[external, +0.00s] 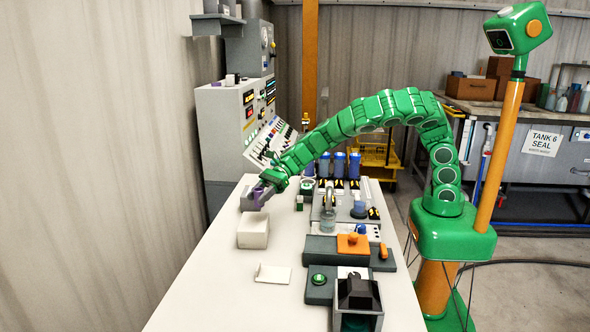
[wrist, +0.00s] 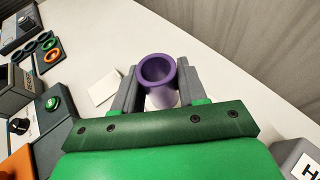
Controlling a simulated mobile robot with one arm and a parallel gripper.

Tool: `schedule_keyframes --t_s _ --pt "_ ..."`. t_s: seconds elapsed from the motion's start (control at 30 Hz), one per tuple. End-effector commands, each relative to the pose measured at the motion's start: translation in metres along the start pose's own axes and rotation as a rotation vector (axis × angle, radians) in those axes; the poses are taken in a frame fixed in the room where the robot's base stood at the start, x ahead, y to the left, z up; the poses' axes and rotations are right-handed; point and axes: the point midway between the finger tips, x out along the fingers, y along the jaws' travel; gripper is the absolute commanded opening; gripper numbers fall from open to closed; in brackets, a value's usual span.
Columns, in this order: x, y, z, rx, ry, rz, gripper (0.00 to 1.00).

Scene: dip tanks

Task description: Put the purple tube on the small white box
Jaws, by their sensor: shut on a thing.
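The purple tube (wrist: 158,72) is upright between the two grey fingers of my gripper (wrist: 157,88), its round open mouth showing. In the external view my gripper (external: 258,197) is at the far left part of the white table, shut on the tube (external: 261,193). The small white box (external: 253,232) stands on the table just nearer the camera than the gripper. The tube shows above the box's far side in the picture; I cannot tell whether they touch. I cannot make out the box in the wrist view, where the tube and gripper may hide it.
A white card (external: 273,273) lies in front of the box. Grey fixtures with an orange block (external: 352,244), a green button (external: 318,279) and a dark container (external: 357,301) line the table's right side. Sloped control panels (external: 268,140) stand behind. The table's left front is clear.

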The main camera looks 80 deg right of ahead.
Motion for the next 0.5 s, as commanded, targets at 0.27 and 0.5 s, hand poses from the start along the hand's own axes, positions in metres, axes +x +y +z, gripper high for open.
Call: schedule_keyframes --t_s 0.27,0.5 --pt "0.019 -0.009 -0.013 0.002 0.0 0.001 0.1" --pt "0.024 -0.012 -0.015 0.0 -0.001 0.0 0.1"
